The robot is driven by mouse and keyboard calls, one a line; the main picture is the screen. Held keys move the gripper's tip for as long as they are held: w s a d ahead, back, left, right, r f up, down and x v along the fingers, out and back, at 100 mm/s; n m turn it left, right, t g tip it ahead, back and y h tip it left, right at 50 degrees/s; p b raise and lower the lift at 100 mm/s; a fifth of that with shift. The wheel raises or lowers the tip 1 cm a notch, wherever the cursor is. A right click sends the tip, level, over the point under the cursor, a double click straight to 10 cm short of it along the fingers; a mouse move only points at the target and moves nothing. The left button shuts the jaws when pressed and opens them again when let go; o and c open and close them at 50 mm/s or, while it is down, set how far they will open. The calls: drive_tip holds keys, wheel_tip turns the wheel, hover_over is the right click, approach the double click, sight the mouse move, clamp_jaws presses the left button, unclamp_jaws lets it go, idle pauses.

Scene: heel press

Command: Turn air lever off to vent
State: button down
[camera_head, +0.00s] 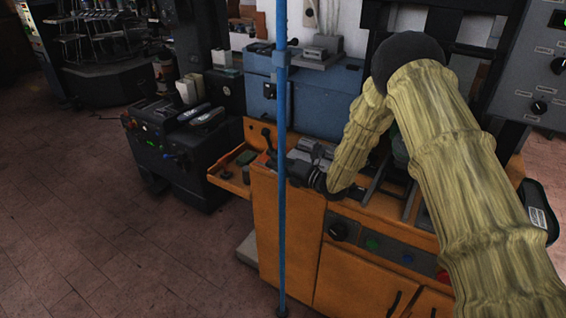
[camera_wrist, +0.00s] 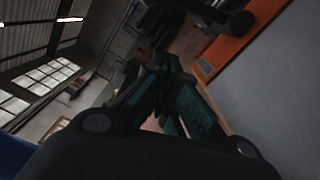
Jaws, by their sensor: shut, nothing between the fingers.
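A small black lever with a rounded knob (camera_head: 267,134) stands up at the left end of the orange cabinet's top, in the head view. In the wrist view a dark rod with a rounded black end (camera_wrist: 241,22) shows at the upper right; it may be this lever, but I cannot be sure. My gripper (camera_head: 276,163) is just right of and below the lever in the head view, pointing left, partly behind the blue pole. In the wrist view my gripper's dark teal fingers (camera_wrist: 165,75) are shut and empty. I cannot tell whether they touch the lever.
The orange cabinet (camera_head: 285,230) has a round black knob (camera_head: 338,231) and coloured buttons on its front. A thin blue pole (camera_head: 281,200) crosses the head view before my gripper. A dark machine (camera_head: 170,150) stands left. The floor (camera_head: 110,240) at lower left is clear.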

sight(269, 141)
drive_tip(key=w+a+p, duration=0.1)
drive_tip(key=w, duration=0.2)
drive_tip(key=w+a+r+p, duration=0.1)
drive_tip(key=w, duration=0.1)
drive_tip(key=shift+w+a+r+p, duration=0.1)
drive_tip(key=shift+w+a+p, duration=0.15)
drive_tip(key=shift+a+p, duration=0.1)
drive_tip(key=shift+w+d+r, duration=0.1)
drive_tip(key=shift+w+d, duration=0.1)
drive_tip(key=shift+w, duration=0.3)
drive_tip(key=shift+d, duration=0.15)
